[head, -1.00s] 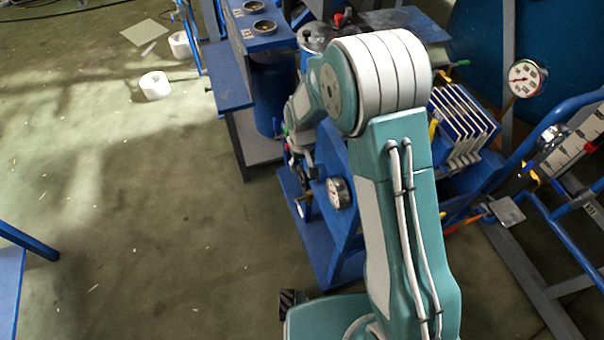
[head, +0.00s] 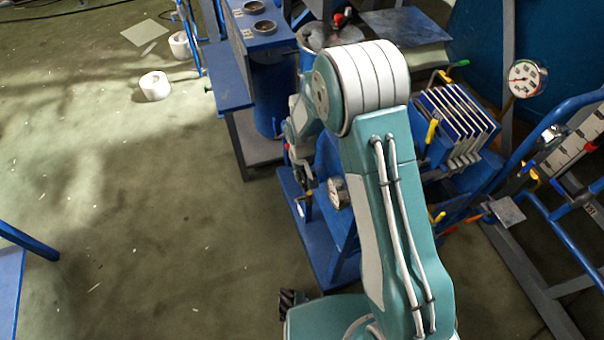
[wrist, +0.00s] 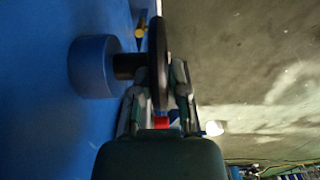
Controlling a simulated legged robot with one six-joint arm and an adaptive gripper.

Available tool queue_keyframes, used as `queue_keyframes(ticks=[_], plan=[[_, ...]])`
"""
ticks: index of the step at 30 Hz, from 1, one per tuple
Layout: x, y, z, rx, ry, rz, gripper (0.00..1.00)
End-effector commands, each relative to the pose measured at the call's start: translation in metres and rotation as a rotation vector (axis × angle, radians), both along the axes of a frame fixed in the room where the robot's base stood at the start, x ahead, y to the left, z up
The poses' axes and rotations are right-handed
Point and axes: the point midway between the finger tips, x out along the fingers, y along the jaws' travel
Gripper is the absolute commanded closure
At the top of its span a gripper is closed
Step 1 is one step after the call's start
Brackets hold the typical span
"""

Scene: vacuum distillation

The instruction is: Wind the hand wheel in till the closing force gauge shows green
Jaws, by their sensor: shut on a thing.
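My gripper (wrist: 158,85) is shut on the rim of the dark hand wheel (wrist: 159,50), which shows nearly edge-on in the wrist view. The wheel's short dark shaft joins a round blue boss (wrist: 94,66) on a blue surface. In the head view my gripper (head: 304,184) is small and low beside the blue press frame, and the wheel is hard to make out there.
Pale plates with blue edges (head: 460,120) stand in a row right of my arm. Another dial gauge (head: 525,78) is farther right, near blue tube rails. A blue stand (head: 262,40) is behind the gripper. The floor at left is mostly clear.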

Motion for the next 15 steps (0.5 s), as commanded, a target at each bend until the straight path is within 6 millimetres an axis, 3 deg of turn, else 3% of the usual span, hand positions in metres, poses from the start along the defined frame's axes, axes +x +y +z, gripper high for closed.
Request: queue_keyframes(ticks=[15], plan=[[-0.0060,-0.0010,-0.0031,0.072,-0.204,0.000,1.00]])
